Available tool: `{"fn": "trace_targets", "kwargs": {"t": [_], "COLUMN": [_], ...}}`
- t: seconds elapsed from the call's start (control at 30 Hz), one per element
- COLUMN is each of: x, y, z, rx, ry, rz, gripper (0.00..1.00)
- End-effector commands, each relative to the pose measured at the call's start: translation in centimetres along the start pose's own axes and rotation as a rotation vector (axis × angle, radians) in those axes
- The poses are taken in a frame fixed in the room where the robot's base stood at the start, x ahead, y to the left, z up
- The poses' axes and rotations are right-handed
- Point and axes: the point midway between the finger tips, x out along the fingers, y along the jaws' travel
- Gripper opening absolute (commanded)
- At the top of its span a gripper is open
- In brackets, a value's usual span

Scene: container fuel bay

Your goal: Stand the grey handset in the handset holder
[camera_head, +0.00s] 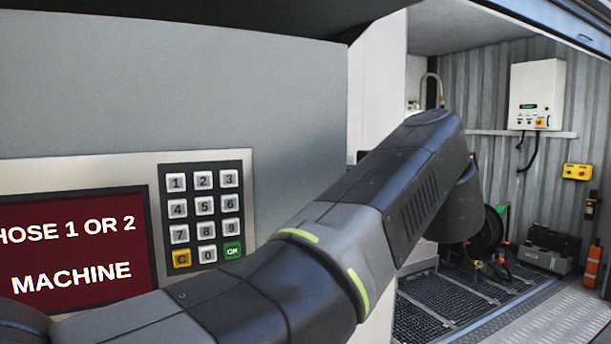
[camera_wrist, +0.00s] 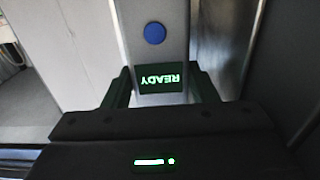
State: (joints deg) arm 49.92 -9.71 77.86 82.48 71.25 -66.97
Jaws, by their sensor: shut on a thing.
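The grey handset (camera_wrist: 155,58) is in the wrist view, with a round blue button and a small dark screen reading READY, upside down in this view. My gripper (camera_wrist: 160,72) has a dark finger on each side of it and is shut on it. The handset's far end runs out of the top of the view. In the head view my arm crosses the picture, and neither the gripper nor the handset shows. I cannot make out the handset holder in either view.
In the head view a panel with a keypad (camera_head: 205,215) and red screen (camera_head: 75,248) stands close at left. At right are a white wall box (camera_head: 537,94), a yellow box (camera_head: 577,171), a hose reel (camera_head: 487,236) and a floor grating (camera_head: 455,292).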

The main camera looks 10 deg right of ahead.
Motion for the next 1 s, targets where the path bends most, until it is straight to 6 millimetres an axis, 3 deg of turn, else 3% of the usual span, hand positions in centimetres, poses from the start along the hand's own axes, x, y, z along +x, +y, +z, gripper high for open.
{"fn": "trace_targets", "kwargs": {"t": [1.0], "x": [0.0], "y": [0.0], "z": [1.9], "rx": [-0.001], "ry": [0.001], "rz": [0.0], "gripper": [0.22]}}
